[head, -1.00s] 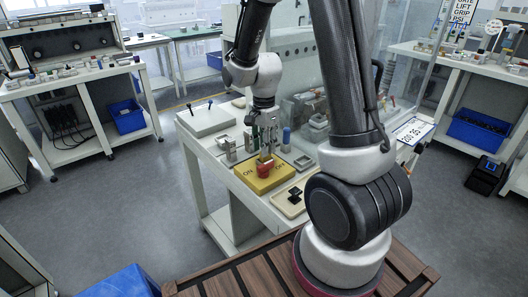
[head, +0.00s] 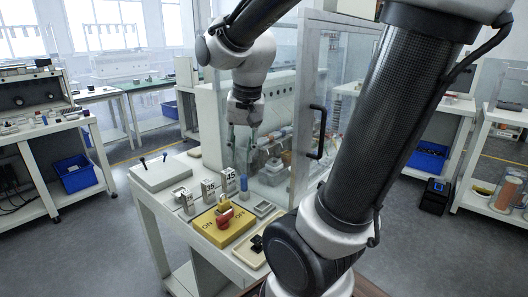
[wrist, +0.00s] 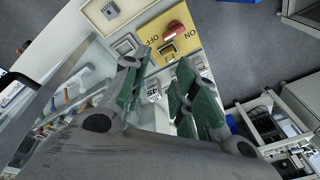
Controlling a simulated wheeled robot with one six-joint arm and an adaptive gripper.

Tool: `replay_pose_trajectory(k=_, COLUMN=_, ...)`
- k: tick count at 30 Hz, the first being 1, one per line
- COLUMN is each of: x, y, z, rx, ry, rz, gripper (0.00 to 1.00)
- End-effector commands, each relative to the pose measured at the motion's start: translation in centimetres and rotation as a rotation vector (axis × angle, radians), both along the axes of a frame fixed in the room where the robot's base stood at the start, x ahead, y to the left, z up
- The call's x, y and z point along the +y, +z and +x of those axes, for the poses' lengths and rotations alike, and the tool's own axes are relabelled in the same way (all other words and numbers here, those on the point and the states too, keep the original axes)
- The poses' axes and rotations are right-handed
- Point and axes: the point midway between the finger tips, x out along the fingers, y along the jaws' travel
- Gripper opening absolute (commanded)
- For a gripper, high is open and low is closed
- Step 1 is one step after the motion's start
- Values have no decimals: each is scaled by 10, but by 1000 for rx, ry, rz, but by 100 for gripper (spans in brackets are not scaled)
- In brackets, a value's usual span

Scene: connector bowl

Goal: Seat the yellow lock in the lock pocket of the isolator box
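The yellow isolator box (head: 240,222) lies on the white bench, with ON and OFF lettering and a red handle (head: 225,216). It also shows in the wrist view (wrist: 189,41). The small yellow lock (head: 223,202) stands on the box right beside the red handle; in the wrist view the lock (wrist: 167,49) is seen from above. I cannot tell how deep it sits in its pocket. My gripper (head: 244,122) is raised above and behind the box, clear of the lock. In the wrist view its green-padded fingers (wrist: 158,88) are apart with nothing between them.
Metal numbered blocks (head: 208,189) and a blue peg (head: 243,184) stand behind the box. A tan tray (head: 252,252) with a black piece lies at its right. A glass-walled cabinet (head: 300,120) with a black handle stands close to the gripper. A white case (head: 165,172) is at left.

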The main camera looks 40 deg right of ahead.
Motion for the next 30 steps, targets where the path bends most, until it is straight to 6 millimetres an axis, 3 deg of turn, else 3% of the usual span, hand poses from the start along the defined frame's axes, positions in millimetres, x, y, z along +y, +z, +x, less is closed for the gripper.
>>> replay_pose_trajectory(k=3, x=-3, y=17, z=-37, rx=-72, ry=219, rz=-54, gripper=28)
replay_pose_trajectory(k=6, x=-5, y=23, z=-61, rx=-117, ry=380, rz=-104, gripper=28)
replay_pose_trajectory(k=11, x=-7, y=26, z=-86, rx=-157, ry=547, rz=-162, gripper=28)
replay_pose_trajectory(k=30, x=-7, y=26, z=-93, rx=-168, ry=604, rz=-184, gripper=28)
